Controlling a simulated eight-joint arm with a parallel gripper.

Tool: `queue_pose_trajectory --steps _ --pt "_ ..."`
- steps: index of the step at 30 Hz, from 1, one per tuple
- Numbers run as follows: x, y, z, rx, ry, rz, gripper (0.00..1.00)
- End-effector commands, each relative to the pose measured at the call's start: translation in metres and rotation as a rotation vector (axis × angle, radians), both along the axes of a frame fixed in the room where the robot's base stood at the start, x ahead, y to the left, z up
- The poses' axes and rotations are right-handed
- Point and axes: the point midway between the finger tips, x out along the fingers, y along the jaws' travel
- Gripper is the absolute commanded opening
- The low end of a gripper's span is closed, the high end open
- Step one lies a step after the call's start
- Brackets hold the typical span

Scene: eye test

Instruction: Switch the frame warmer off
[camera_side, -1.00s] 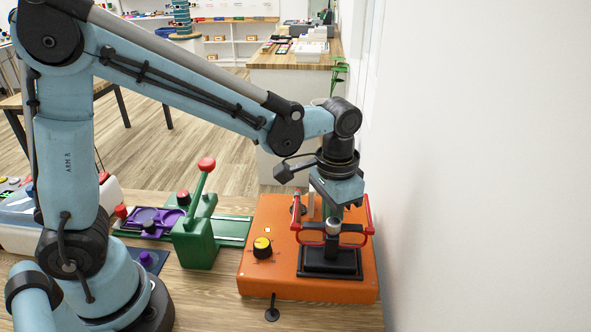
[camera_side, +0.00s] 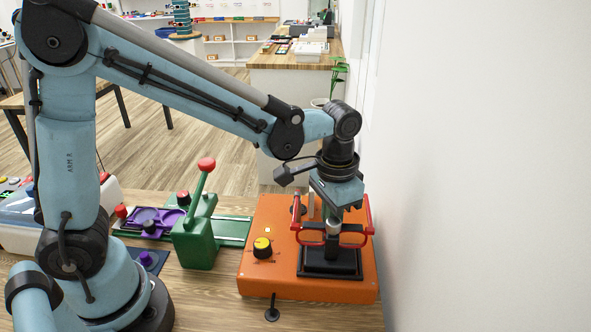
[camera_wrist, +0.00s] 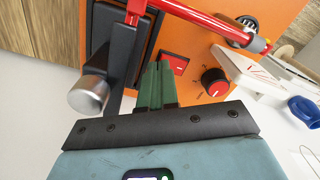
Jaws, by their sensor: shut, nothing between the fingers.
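The frame warmer is an orange box (camera_side: 262,280) on the wooden bench in the side view. It has a dial with a yellow face (camera_side: 262,247), a small lit lamp (camera_side: 267,230) and a black holder (camera_side: 331,270) with red glasses frames (camera_side: 371,218) above it. In the wrist view its orange top (camera_wrist: 188,42) carries a red rocker switch (camera_wrist: 178,63) and a red-topped knob (camera_wrist: 214,82). My gripper (camera_wrist: 158,66) has its green fingers shut and empty, with the tips close beside the switch. I cannot tell whether they touch it.
A silver-ended post (camera_wrist: 88,95) and the red frame's arm (camera_wrist: 195,17) lie close around my fingers. A green lever stand (camera_side: 196,238) is left of the warmer. A white wall (camera_side: 480,170) rises close on the right.

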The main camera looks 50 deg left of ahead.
Motion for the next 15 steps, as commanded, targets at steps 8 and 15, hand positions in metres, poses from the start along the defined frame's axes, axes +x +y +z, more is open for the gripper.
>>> queue_pose_trajectory --steps 8,15 --pt "0.0002 -0.0001 -0.0039 0.0 0.0 0.0 0.0" --pt "0.0 0.0 -0.0072 0.0 0.0 0.0 0.0"
